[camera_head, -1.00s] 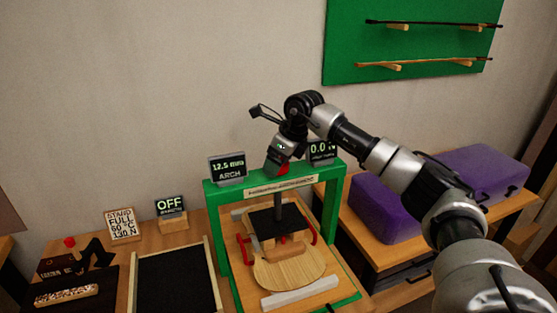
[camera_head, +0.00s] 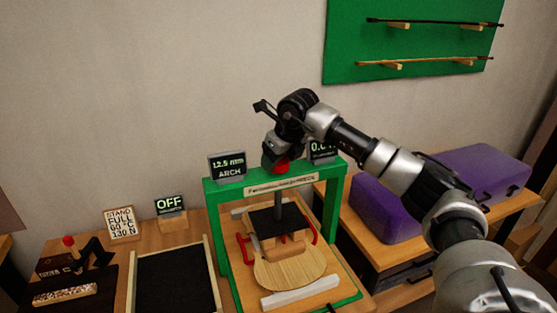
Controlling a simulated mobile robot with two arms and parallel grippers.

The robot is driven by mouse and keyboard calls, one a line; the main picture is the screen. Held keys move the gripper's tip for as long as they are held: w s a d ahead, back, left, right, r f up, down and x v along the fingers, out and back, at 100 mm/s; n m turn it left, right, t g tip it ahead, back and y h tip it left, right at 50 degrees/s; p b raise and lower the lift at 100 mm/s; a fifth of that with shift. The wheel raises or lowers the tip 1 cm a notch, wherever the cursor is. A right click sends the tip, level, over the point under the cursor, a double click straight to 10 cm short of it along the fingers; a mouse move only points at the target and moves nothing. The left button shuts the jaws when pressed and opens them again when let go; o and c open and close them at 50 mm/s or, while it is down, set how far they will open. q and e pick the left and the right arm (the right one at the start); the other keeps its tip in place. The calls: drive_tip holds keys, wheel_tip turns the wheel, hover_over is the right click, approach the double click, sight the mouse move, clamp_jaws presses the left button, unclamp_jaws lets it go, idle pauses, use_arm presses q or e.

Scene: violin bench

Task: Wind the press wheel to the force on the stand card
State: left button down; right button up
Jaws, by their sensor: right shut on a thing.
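The green press frame (camera_head: 334,212) stands on the bench over a wooden plate (camera_head: 275,276). A dark screw and black pressing plate (camera_head: 279,216) hang from its crossbar above a wooden block. My right gripper (camera_head: 275,163) is at the top of the crossbar, shut on the red press wheel (camera_head: 281,166), which is mostly hidden by the gripper. The stand card (camera_head: 122,225) reads "STAND FULL 60 °C 130 N". The force display (camera_head: 322,149) behind my right arm is partly covered and seems to read 0.0. My left gripper is not in view.
The arch display (camera_head: 227,166) reads 12.5 mm. Another display (camera_head: 170,206) reads OFF. A black tray (camera_head: 174,284) and a dark device with a red knob (camera_head: 69,241) are at the left. Purple cases (camera_head: 470,172) sit on the right bench.

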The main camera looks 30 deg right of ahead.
drive_tip(key=shift+r, duration=0.15)
drive_tip(key=o, duration=0.9)
drive_tip(key=b+v, duration=0.2)
drive_tip(key=v, duration=0.8)
drive_tip(key=shift+s+r, duration=0.2)
drive_tip(key=shift+r, duration=0.1)
idle(0.6)
